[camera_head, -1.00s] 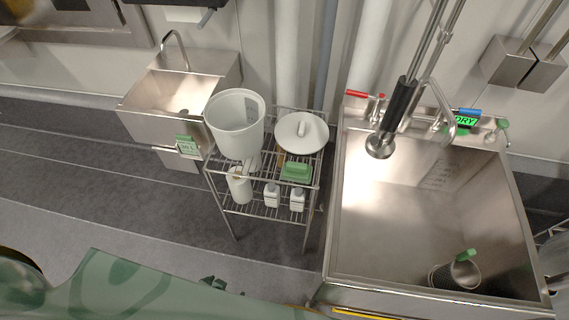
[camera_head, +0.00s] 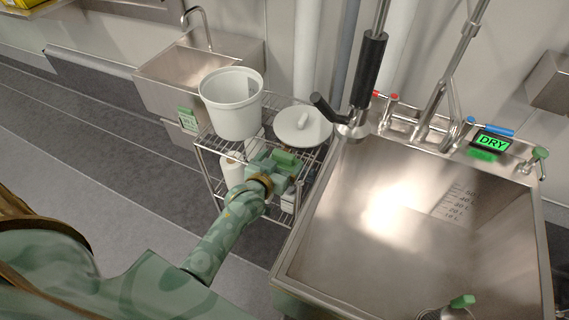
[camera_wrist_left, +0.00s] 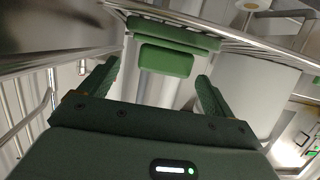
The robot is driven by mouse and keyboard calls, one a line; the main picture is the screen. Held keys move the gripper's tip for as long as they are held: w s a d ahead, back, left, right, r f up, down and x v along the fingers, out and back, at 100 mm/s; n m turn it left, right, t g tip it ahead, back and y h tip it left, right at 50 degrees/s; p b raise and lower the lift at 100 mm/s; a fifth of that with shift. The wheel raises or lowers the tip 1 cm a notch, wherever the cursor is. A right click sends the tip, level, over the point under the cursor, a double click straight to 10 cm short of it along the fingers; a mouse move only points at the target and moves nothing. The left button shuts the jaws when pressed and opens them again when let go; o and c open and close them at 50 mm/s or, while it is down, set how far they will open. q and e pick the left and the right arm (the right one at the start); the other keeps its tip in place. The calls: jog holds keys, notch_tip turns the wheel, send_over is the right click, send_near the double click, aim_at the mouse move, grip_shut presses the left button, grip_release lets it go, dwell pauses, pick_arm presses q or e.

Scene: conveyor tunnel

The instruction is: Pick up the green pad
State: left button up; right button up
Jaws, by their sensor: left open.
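The green pad (camera_head: 287,157) lies on the top shelf of the wire rack, in front of a round white lid; my left gripper partly covers it in the head view. In the left wrist view the pad (camera_wrist_left: 165,60) shows as a green block with a longer green strip beyond it. My left gripper (camera_head: 277,168) reaches over the rack's front side at the pad. In the left wrist view its two fingers (camera_wrist_left: 157,76) are apart, with the pad ahead between their tips and nothing held. My right gripper is not in view.
The wire rack (camera_head: 208,146) also bears a white bucket (camera_head: 232,108) and the white lid (camera_head: 303,125), with bottles on its lower shelf. A large steel sink (camera_head: 345,235) stands close on the right, with a black-handled sprayer (camera_head: 368,70) above. A small sink (camera_head: 165,92) is behind left.

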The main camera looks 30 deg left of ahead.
aim_at(286, 152)
pick_arm(q)
jog(key=b+x, duration=0.1)
jog(key=x, duration=0.2)
jog(key=b+x, duration=0.1)
jog(key=x, duration=0.1)
jog(key=shift+w+a+f+b, duration=0.2)
jog(key=shift+w+a+b, duration=0.05)
jog(key=shift+w+b, duration=0.1)
jog(key=shift+s+r, duration=0.15)
jog(key=c, duration=1.1)
